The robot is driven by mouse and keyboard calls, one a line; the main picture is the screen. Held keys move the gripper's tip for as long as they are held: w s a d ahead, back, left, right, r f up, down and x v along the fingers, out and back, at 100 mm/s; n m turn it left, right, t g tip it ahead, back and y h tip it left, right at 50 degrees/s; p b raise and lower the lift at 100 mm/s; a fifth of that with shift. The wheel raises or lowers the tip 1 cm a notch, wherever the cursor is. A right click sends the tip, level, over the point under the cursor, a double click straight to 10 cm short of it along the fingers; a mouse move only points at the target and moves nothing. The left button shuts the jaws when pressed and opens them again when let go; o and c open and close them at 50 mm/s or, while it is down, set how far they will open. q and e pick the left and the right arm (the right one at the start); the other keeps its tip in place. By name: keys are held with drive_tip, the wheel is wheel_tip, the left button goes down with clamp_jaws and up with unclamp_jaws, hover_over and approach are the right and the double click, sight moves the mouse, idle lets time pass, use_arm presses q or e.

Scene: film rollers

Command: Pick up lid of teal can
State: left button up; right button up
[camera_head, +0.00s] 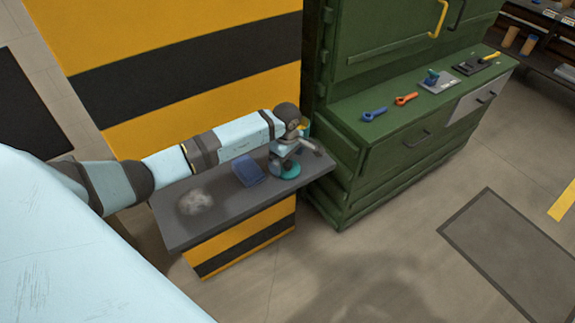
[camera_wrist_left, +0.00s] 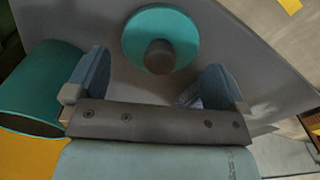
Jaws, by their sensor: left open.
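The lid (camera_wrist_left: 137,38) is a teal disc with a dark round knob (camera_wrist_left: 159,57) in its middle. In the head view the lid (camera_head: 284,171) lies on the dark grey table top, partly hidden by my left wrist. My left gripper (camera_wrist_left: 156,66) is open, with a finger on each side of the knob in the wrist view; I cannot tell whether they touch it. In the head view my left gripper (camera_head: 284,154) is over the lid. The teal can (camera_wrist_left: 38,92) is at the left of the wrist view; in the head view it is mostly hidden behind my wrist.
A blue tray-like object (camera_head: 248,170) and a whitish-grey lump (camera_head: 195,201) are on the grey table (camera_head: 178,233). A green cabinet (camera_head: 390,150) stands close on the right, with several tools on its ledge. A yellow and black striped panel (camera_head: 190,75) rises behind.

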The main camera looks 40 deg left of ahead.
use_arm(q)
wheel_tip(320, 180, down, 2)
drive_tip(key=shift+f, duration=0.1)
drive_tip(key=c, duration=0.7)
drive_tip(key=shift+c, duration=0.2)
drive_tip(key=shift+r, duration=0.2)
